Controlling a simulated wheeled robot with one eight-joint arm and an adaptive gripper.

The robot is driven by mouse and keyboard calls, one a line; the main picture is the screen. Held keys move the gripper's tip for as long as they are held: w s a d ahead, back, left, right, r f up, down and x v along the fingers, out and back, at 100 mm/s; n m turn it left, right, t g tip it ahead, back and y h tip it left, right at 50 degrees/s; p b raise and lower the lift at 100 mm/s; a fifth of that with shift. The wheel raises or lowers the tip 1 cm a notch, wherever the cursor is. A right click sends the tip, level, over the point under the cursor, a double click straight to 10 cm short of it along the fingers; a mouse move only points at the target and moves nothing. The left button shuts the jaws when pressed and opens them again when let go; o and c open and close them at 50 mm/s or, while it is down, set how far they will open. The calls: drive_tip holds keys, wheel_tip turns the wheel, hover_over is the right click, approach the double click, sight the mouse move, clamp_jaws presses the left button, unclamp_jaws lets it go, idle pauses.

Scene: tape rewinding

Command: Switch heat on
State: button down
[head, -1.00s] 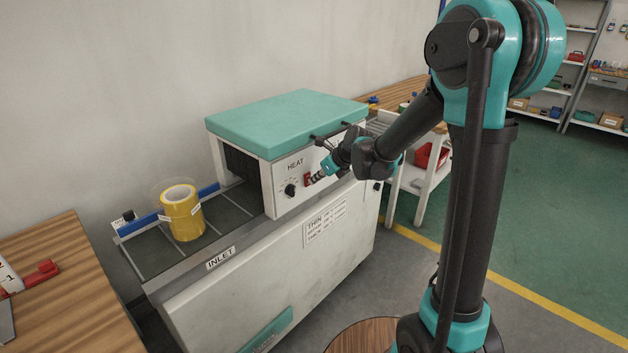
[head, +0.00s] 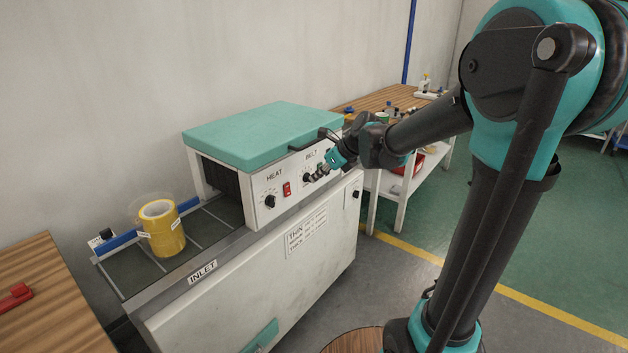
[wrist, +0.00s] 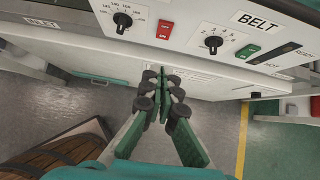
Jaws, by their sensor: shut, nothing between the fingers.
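The HEAT section of the white shrink machine has a red rocker switch (head: 286,189) beside a black HEAT knob (head: 269,201) on the front panel. In the wrist view the red switch (wrist: 164,29) and the HEAT knob (wrist: 122,20) are both uncovered. I cannot tell which way the switch is tipped. My gripper (head: 318,173) is shut and empty, in front of the panel to the right of the red switch, near the BELT knob (head: 308,178). In the wrist view my gripper (wrist: 167,76) points toward the panel, below the switches and apart from them.
A green switch (wrist: 247,51) and a dark HOT/READY display (wrist: 274,54) are right of the BELT knob. A yellow tape roll (head: 162,230) stands on the inlet belt. A wooden table (head: 50,300) is at the left; a white cart (head: 405,185) stands behind the machine.

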sight(287, 190)
drive_tip(key=shift+s+d+f, duration=0.1)
drive_tip(key=shift+d+f, duration=0.1)
drive_tip(key=shift+f, duration=0.45)
drive_tip(key=shift+w+a+r+x, duration=0.15)
drive_tip(key=shift+a+r+x, duration=0.1)
drive_tip(key=shift+x, duration=1.9)
drive_tip(key=shift+w+a+r+x, duration=0.2)
drive_tip(key=shift+r+x, duration=0.05)
drive_tip(key=shift+x, duration=1.9)
drive_tip(key=shift+w+a+r+x, duration=0.15)
drive_tip(key=shift+a+r+x, duration=0.1)
drive_tip(key=shift+x, duration=1.95)
